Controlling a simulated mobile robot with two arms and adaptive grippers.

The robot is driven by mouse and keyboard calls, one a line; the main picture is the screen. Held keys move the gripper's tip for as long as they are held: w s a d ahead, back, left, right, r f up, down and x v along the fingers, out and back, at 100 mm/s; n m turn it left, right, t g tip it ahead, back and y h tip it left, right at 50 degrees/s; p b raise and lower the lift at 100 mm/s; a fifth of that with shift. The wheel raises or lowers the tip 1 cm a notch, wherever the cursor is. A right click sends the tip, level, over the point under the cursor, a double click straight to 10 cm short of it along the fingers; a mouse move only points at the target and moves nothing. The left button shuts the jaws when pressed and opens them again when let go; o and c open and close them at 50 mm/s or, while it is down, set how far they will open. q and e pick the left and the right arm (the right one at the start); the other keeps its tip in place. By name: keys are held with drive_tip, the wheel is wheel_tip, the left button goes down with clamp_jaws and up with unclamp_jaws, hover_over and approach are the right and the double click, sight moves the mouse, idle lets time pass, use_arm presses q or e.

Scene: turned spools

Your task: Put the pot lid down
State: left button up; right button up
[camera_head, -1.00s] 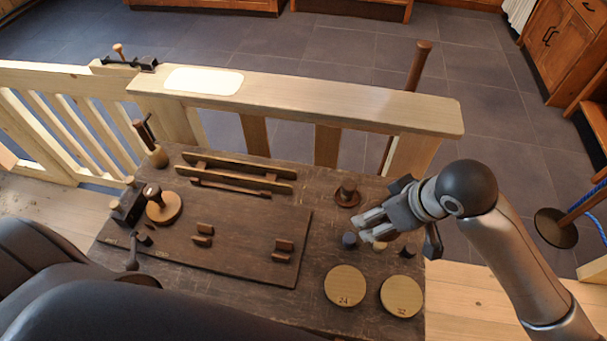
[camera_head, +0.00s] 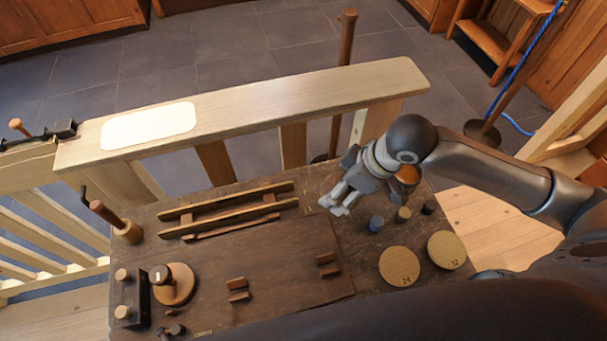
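I cannot tell for certain which thing is the pot lid. A pale round wooden disc (camera_head: 180,292) with a darker knob on top looks like a lid and rests at the bench's left. My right gripper (camera_head: 334,206) is above the bench, right of the slatted rack, its fingertips apart with nothing visible between them. An orange-brown round thing (camera_head: 408,175) shows partly behind it; I cannot tell whether they touch. The dark knobbed disc seen earlier is not visible now, its place lying behind the gripper. My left gripper is not in view.
The dark bench (camera_head: 270,262) holds a slatted rack (camera_head: 230,212), several short pegs and two flat discs, marked 24 (camera_head: 400,266) and 32 (camera_head: 447,250). A pale wooden rail (camera_head: 260,104) runs behind.

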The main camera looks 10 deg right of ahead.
drive_tip(key=w+a+f, duration=0.2)
drive_tip(key=w+f, duration=0.1)
drive_tip(key=w, duration=0.4)
approach(310, 179)
drive_tip(key=shift+w+a+f+p, duration=0.2)
drive_tip(key=shift+a+f, duration=0.1)
drive_tip(key=shift+a, duration=0.1)
drive_tip(key=shift+w+a+f+p, duration=0.15)
drive_tip(key=shift+a+f+p, duration=0.05)
drive_tip(key=shift+a+f, duration=0.2)
drive_tip(key=shift+w+a+f, duration=0.2)
drive_tip(key=shift+w+f, duration=0.3)
drive_tip(key=shift+f, duration=0.1)
wheel_tip(310, 179, down, 2)
drive_tip(key=shift+f+p, duration=0.15)
drive_tip(key=shift+p, duration=0.25)
drive_tip(key=shift+f, duration=0.3)
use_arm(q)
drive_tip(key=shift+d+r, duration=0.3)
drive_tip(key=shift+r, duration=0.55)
use_arm(e)
drive_tip(key=shift+f, duration=0.1)
drive_tip(key=shift+f, duration=0.1)
drive_tip(key=o, duration=0.9)
